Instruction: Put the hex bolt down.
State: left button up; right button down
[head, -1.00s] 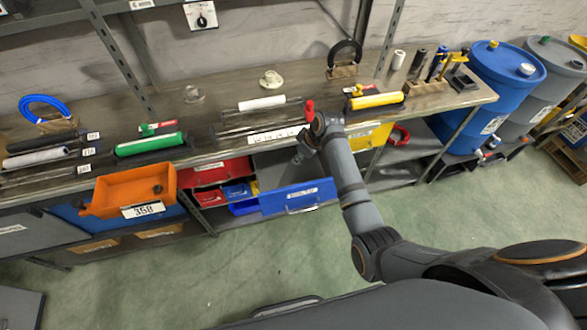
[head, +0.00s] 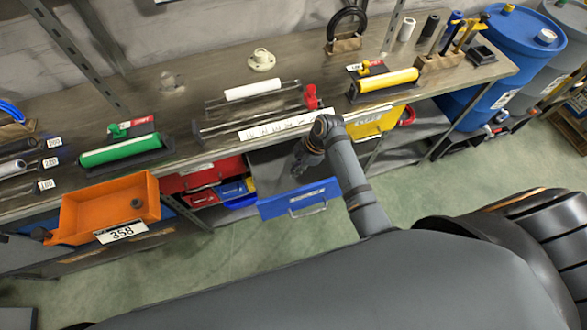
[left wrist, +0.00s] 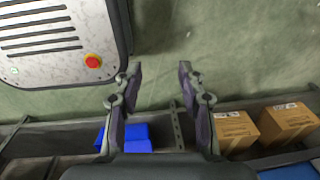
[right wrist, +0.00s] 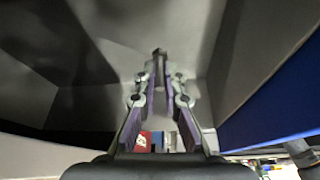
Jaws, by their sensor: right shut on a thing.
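My right gripper (head: 299,166) is inside the open drawer with the blue front (head: 300,198), low over its grey interior. In the right wrist view the gripper (right wrist: 160,72) points down between the grey walls, its fingers close together. A small dark piece, which I take for the hex bolt (right wrist: 157,52), shows at the fingertips; most of it is hidden. I cannot tell whether it touches the drawer floor. The blue front (right wrist: 275,105) is at the right there. My left gripper (left wrist: 158,80) is open and empty above the floor, away from the bench.
An orange bin (head: 85,210) marked 358, holding a dark round piece (head: 136,203), is left of the drawer. Red bins (head: 200,177) and a yellow bin (head: 375,123) flank it. The bench edge is close above. A red-handled tool (head: 311,97) stands on the bench.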

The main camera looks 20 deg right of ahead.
aim_at(296, 180)
jog(key=shift+w+f, duration=0.2)
jog(key=shift+f, duration=1)
notch_tip(296, 180, down, 2)
jog(key=shift+f, duration=0.4)
jog(key=c, duration=1.5)
grip_release()
pick_arm(q)
jog(key=w, duration=0.4)
jog(key=shift+t, duration=0.3)
pick_arm(e)
jog(key=shift+o, duration=0.2)
jog(key=shift+r, duration=0.25)
pick_arm(q)
jog(key=shift+s, duration=0.15)
pick_arm(e)
jog(key=v, duration=1.1)
jog(key=shift+d+r, duration=0.15)
jog(key=shift+r, duration=0.25)
